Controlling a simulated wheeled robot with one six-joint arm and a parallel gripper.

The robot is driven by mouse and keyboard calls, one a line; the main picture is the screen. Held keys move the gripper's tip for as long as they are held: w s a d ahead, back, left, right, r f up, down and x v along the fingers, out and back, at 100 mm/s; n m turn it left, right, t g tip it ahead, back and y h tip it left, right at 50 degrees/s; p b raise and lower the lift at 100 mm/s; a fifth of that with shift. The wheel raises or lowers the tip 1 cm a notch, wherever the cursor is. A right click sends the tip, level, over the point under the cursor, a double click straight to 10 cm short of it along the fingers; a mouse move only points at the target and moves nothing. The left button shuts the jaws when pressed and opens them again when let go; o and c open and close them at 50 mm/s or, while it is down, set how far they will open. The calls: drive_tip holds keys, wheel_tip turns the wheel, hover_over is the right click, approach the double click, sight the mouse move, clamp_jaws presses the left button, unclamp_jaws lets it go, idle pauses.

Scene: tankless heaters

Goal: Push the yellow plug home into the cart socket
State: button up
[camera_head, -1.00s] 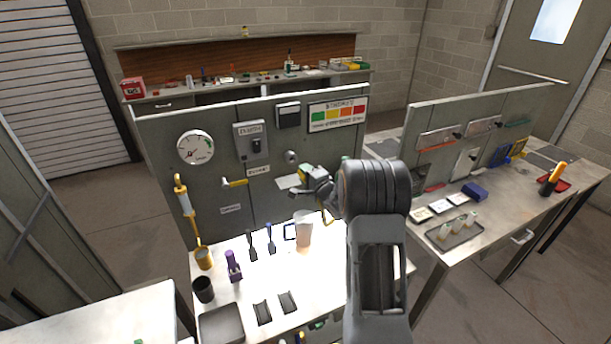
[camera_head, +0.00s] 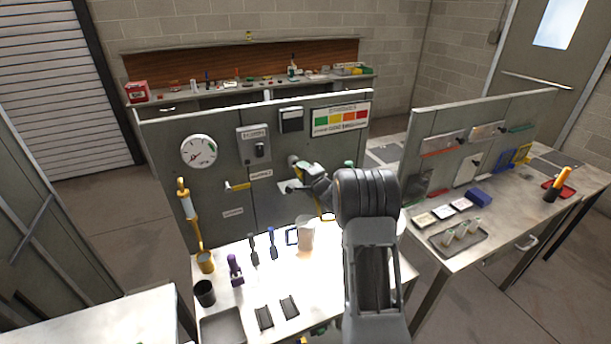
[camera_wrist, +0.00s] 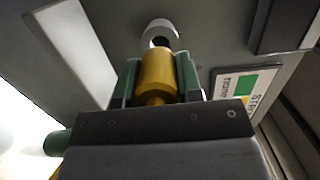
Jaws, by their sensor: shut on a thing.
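The yellow plug (camera_wrist: 158,76) is held between the green fingers of my gripper (camera_wrist: 157,84) in the wrist view. My gripper is shut on it. The socket (camera_wrist: 161,31) is a round grey fitting on the panel, with a dark opening facing the plug. The plug's front end overlaps the lower edge of that opening in the picture; I cannot tell whether it has entered. In the head view my gripper (camera_head: 303,171) is close to the grey panel, at the socket (camera_head: 293,160), and largely hides it and the plug.
The panel (camera_head: 216,124) also carries a round gauge (camera_head: 199,151), a grey switch box (camera_head: 254,146) and a colour-striped sign (camera_head: 341,117). Below it, a bench holds a pale cup (camera_head: 306,233), dark tools and a tray (camera_head: 222,327). A second bench stands right.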

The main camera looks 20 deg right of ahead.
drive_tip(key=shift+w, duration=0.55)
drive_tip(key=shift+w, duration=0.75)
idle(1.4)
drive_tip(key=o, duration=1)
drive_tip(key=s+b, duration=0.1)
drive_tip(key=s, duration=0.3)
drive_tip(key=s+d+b, duration=0.1)
drive_tip(key=s, duration=0.4)
drive_tip(key=s+d+b, duration=0.1)
drive_tip(key=s, duration=0.3)
drive_tip(key=shift+s, duration=0.3)
